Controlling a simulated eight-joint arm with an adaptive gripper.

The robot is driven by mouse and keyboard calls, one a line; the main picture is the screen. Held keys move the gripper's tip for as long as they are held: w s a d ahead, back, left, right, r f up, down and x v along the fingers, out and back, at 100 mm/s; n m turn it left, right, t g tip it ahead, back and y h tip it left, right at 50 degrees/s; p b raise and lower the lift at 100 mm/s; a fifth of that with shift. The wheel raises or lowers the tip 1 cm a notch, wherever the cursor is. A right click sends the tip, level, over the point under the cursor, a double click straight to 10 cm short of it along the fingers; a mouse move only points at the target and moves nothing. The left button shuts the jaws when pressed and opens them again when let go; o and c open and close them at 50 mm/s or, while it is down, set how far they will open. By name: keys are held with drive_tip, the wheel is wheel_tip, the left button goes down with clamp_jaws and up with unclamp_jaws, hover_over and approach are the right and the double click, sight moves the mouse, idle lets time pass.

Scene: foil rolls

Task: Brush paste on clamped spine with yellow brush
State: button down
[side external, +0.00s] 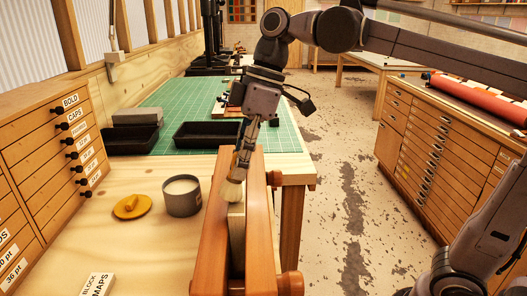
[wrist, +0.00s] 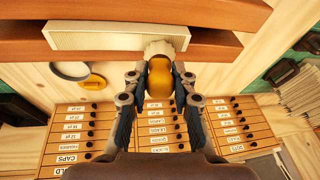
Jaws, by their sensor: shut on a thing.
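My gripper (side external: 245,140) is shut on the yellow brush, whose rounded yellow handle (wrist: 160,78) shows between the fingers in the wrist view. The brush's pale bristles (side external: 232,191) point down at the spine in the side view. The spine (wrist: 110,36) is a pale ribbed strip held between the two wooden jaws of the press (side external: 263,215). In the wrist view the bristles overlap the right end of the spine. I cannot tell whether they press on it. A grey pot of white paste (side external: 182,195) stands on the bench left of the press.
A yellow lid (side external: 132,207) lies left of the pot. A labelled drawer cabinet (side external: 45,150) stands at the left. Black trays (side external: 205,135) and a green cutting mat (side external: 165,92) lie behind. A small "maps" block (side external: 97,284) is at the front.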

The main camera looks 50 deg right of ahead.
drive_tip(key=shift+s+a, duration=2.5)
drive_tip(key=shift+w+d+f, duration=0.15)
drive_tip(key=shift+w+f, duration=0.05)
drive_tip(key=w+d, duration=0.4)
drive_tip(key=shift+w+d+r, duration=0.3)
drive_tip(key=shift+d+r, duration=0.05)
drive_tip(key=shift+r, duration=0.05)
drive_tip(key=shift+w+d, duration=3.85)
drive_tip(key=shift+w+d+r, duration=0.15)
wheel_tip(320, 180, up, 8)
drive_tip(key=shift+f, duration=0.25)
